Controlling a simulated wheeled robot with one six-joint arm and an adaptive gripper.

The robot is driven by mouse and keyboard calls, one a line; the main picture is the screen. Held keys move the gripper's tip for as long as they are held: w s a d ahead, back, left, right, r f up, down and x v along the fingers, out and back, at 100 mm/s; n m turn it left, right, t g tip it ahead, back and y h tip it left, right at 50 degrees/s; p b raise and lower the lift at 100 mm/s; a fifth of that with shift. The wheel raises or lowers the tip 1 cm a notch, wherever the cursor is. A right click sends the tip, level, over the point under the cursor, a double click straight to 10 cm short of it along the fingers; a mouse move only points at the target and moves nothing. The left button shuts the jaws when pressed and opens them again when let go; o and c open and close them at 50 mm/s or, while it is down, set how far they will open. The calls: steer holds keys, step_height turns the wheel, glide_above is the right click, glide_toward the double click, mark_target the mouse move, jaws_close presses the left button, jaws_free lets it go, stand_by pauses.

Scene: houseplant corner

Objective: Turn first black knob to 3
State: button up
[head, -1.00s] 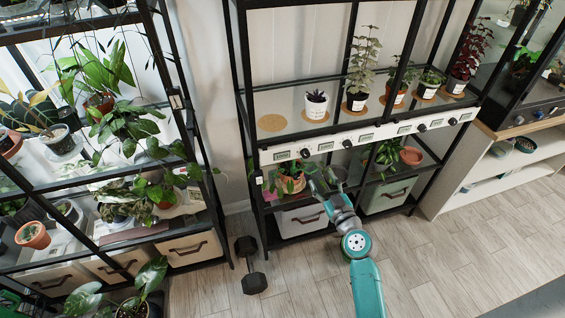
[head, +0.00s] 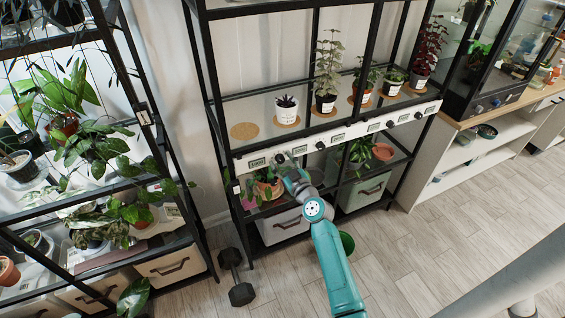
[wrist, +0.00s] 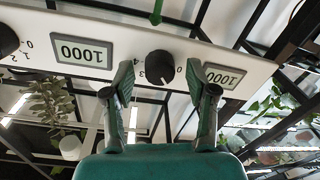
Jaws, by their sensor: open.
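The white control panel (head: 352,133) runs along the front of the middle shelf, with several black knobs and small displays. The first black knob (head: 280,158) is at the panel's left end, partly behind my gripper (head: 288,167). In the wrist view, which is upside down, this round knob (wrist: 160,66) lies ahead of the gap between my open fingers (wrist: 163,88), with printed numbers around it. Its exact setting is too small to tell. The fingers are apart, with no clear contact on the knob. A second knob (wrist: 8,40) shows at the wrist view's left edge.
Displays reading 1000 (wrist: 82,52) flank the knob. Potted plants stand above the panel, including a white pot (head: 287,112); a terracotta pot plant (head: 268,188) sits below, near my arm. A dumbbell (head: 236,278) lies on the floor at left. Floor at right is open.

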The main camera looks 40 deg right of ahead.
jaws_close()
steer(key=shift+m, duration=0.3)
steer(key=m, duration=0.3)
steer(key=shift+m, duration=0.4)
steer(key=m, duration=0.3)
steer(key=shift+d+m, duration=0.1)
steer(key=shift+m, duration=0.3)
steer(key=m, duration=0.3)
steer(key=shift+f+m+h, duration=0.1)
steer(key=shift+m+h, duration=0.3)
steer(key=shift+m, duration=2.1)
